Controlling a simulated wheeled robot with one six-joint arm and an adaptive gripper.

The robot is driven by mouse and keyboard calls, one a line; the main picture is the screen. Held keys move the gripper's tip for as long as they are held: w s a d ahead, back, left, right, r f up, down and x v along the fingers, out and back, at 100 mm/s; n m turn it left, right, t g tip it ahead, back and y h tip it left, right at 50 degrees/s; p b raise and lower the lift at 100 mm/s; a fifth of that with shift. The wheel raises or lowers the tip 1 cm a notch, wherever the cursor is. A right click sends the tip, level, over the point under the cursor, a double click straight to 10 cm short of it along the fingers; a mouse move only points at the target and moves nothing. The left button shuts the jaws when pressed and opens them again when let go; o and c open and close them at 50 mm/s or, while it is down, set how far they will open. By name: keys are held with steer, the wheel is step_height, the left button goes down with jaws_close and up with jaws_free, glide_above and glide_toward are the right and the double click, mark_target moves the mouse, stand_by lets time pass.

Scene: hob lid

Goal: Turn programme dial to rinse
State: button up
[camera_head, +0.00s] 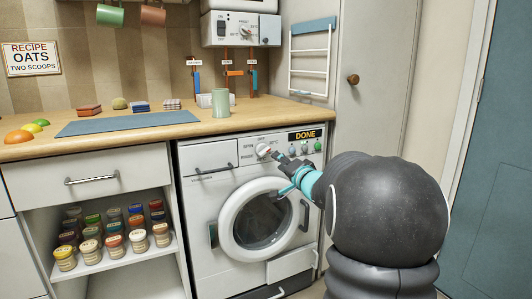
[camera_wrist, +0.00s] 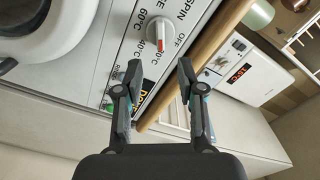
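The programme dial (camera_head: 263,150) is a round pale knob on the white washing machine (camera_head: 186,200), left of the DONE display (camera_head: 304,135). The RINSE label is not clearly readable. My gripper (camera_wrist: 160,70) is open and empty, its two fingertips apart and short of the dial. In the head view my gripper (camera_head: 281,160) is just right of the dial.
Small buttons (camera_head: 304,149) sit beside the dial on the panel. The round door (camera_head: 228,226) is below. A wooden worktop (camera_head: 182,130) with a green mug (camera_head: 220,103) is above. A tall cupboard (camera_head: 372,80) stands at the right.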

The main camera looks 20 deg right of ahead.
mark_target(266, 152)
steer(key=w+p, duration=0.1)
steer(key=w, duration=0.3)
steer(key=w+p, duration=0.1)
steer(key=w, duration=0.4)
steer(key=shift+w+a, duration=0.2)
steer(key=shift+w, duration=0.1)
jaws_close()
